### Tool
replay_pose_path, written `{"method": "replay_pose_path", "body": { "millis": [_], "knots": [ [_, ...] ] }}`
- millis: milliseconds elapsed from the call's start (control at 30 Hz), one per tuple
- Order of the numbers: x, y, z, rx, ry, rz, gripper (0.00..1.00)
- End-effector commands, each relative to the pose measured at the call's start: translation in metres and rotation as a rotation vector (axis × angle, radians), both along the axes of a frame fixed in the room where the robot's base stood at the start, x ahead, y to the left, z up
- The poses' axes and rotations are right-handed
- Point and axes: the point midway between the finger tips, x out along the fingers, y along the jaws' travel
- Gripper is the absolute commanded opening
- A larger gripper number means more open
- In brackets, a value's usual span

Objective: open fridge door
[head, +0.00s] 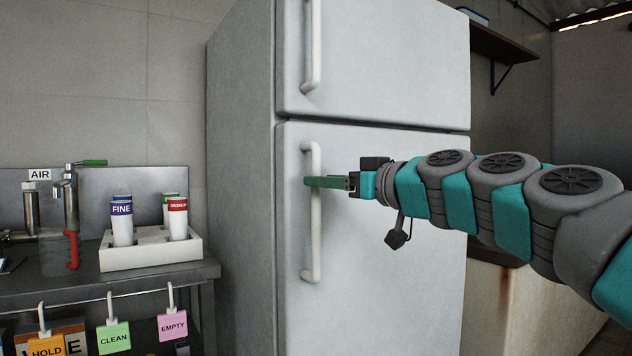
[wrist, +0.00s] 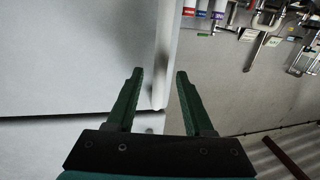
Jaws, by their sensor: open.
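The grey-white fridge has an upper door (head: 400,60) and a lower door (head: 390,290), both closed. The lower door has a long vertical white handle (head: 311,250) near its left edge. My gripper (head: 310,182) is at the upper part of this handle, with its green fingers level and crossing the bar. In the wrist view my gripper (wrist: 160,74) is open, and the handle (wrist: 162,75) shows in the gap between the two fingers. I cannot tell whether either finger touches it. The upper door has its own handle (head: 313,45).
A steel counter (head: 190,272) stands left of the fridge, with a white holder (head: 150,258) of bottles on it. Coloured tags, such as the pink EMPTY tag (head: 172,327), hang from its front. A wall shelf (head: 505,47) is at the right, behind the fridge.

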Motion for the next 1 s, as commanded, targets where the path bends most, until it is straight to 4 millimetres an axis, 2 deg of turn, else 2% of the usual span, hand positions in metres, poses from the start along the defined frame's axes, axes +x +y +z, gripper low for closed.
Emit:
{"method": "replay_pose_path", "body": {
  "millis": [233, 600, 1000],
  "knots": [
    [0.019, 0.018, 0.0, -0.001, -0.001, -0.002, 0.52],
    [0.022, 0.022, 0.001, 0.0, -0.001, -0.001, 0.51],
    [0.022, 0.022, 0.0, 0.0, -0.001, -0.001, 0.06]
  ]
}}
